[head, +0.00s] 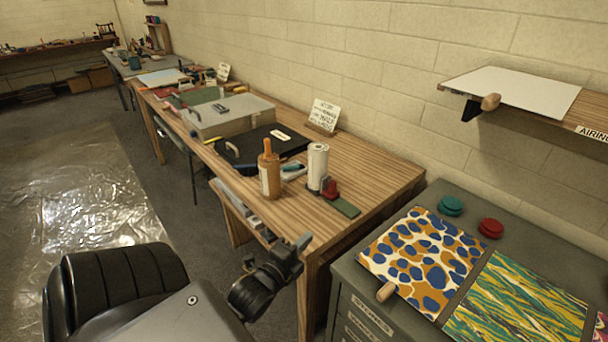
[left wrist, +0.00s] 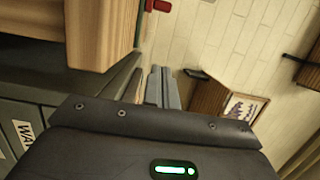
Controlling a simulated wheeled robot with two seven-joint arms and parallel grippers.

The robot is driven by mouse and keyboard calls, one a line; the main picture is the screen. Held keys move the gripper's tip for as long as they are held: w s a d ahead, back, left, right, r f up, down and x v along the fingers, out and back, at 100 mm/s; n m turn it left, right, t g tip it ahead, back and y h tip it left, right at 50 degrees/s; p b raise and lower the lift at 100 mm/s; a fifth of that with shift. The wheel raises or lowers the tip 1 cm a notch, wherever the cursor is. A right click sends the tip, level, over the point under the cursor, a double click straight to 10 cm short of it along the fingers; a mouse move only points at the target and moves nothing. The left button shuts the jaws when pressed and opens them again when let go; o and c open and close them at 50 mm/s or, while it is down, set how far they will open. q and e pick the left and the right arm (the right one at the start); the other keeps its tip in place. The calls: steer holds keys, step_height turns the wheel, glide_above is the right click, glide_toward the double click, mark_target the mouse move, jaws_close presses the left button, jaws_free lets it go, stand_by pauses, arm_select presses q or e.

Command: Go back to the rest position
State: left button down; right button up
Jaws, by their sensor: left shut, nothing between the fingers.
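My left gripper (head: 298,244) is in the head view, in front of the near corner of the wooden table (head: 375,178) and left of the grey cabinet (head: 345,275). Its fingers are together with nothing between them. In the left wrist view the fingers (left wrist: 163,88) point away past the wooden table's edge (left wrist: 100,30), apart from it. My right gripper is not in view.
On the table stand a bottle (head: 269,175), a paper roll (head: 317,165) and a black tray (head: 245,152). Marbled sheets (head: 425,258) lie on the cabinet beside teal (head: 451,204) and red (head: 491,227) discs. A wall shelf (head: 455,86) juts out at right. The floor at left is open.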

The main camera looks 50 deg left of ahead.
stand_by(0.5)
arm_select(q)
steer(key=s+d+f+n+g+h, duration=0.4)
steer(key=s+d+f+n+g, duration=0.95)
steer(key=s, duration=0.35)
step_height(320, 180, down, 25)
steer(key=d+g, duration=0.1)
steer(key=g, duration=0.1)
steer(key=s+a+f+g, duration=0.1)
steer(key=s+a+f, duration=0.2)
steer(key=s+f, duration=1.4)
steer(key=shift+s+f+y, duration=0.3)
steer(key=shift+s, duration=0.15)
